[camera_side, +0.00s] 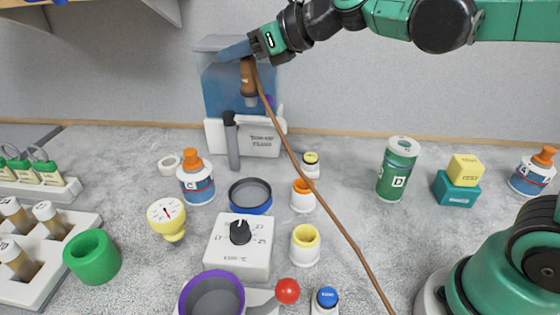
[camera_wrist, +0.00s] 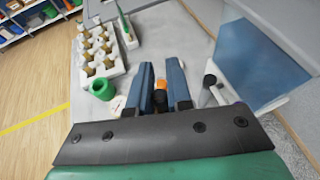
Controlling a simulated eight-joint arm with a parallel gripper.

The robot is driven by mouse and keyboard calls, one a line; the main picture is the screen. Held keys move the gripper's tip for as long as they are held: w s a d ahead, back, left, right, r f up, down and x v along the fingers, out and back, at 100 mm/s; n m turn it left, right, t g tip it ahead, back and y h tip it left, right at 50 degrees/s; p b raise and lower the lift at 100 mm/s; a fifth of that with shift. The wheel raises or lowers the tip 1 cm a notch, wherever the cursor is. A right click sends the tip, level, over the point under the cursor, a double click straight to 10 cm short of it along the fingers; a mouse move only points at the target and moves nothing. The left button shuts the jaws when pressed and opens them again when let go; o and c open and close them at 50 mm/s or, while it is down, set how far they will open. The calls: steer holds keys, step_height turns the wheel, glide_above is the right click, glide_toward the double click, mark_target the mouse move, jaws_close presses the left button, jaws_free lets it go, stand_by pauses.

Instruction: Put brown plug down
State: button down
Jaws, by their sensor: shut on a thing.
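The brown plug (camera_side: 248,77) hangs upright below my gripper (camera_side: 238,52), which is shut on it, high above the table. Its brown cable (camera_side: 318,188) runs down to the right and leaves the side view at the bottom edge. The plug is in front of, or over, the blue tank marked "TANDEM FLUID" or similar; I cannot tell the depth between them. In the wrist view my gripper's two blue fingers (camera_wrist: 162,92) have a dark brown piece between them, probably the plug's top; its lower part is hidden there.
The blue fluid tank (camera_side: 222,95) stands at the back wall with a grey handle (camera_side: 232,145) in front. Bottle C (camera_side: 196,182), a blue-rimmed dish (camera_side: 250,195), an orange-topped white socket (camera_side: 303,196), a yellow-topped socket (camera_side: 305,245) and a dial box (camera_side: 240,247) crowd the middle.

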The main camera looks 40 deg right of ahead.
steer(key=s+a+f+n+g+y, duration=0.1)
steer(key=s+a+n+g+y, duration=0.1)
steer(key=a, duration=1.1)
steer(key=s+a+f+n+g+y, duration=0.1)
steer(key=s+a+n+g+y, duration=0.2)
steer(key=a, duration=0.9)
steer(key=shift+a+n, duration=0.4)
steer(key=shift+n, duration=0.2)
steer(key=shift+f, duration=0.15)
step_height(320, 180, down, 19)
steer(key=shift+f, duration=0.2)
steer(key=shift+f, duration=0.15)
steer(key=c, duration=0.8)
jaws_free()
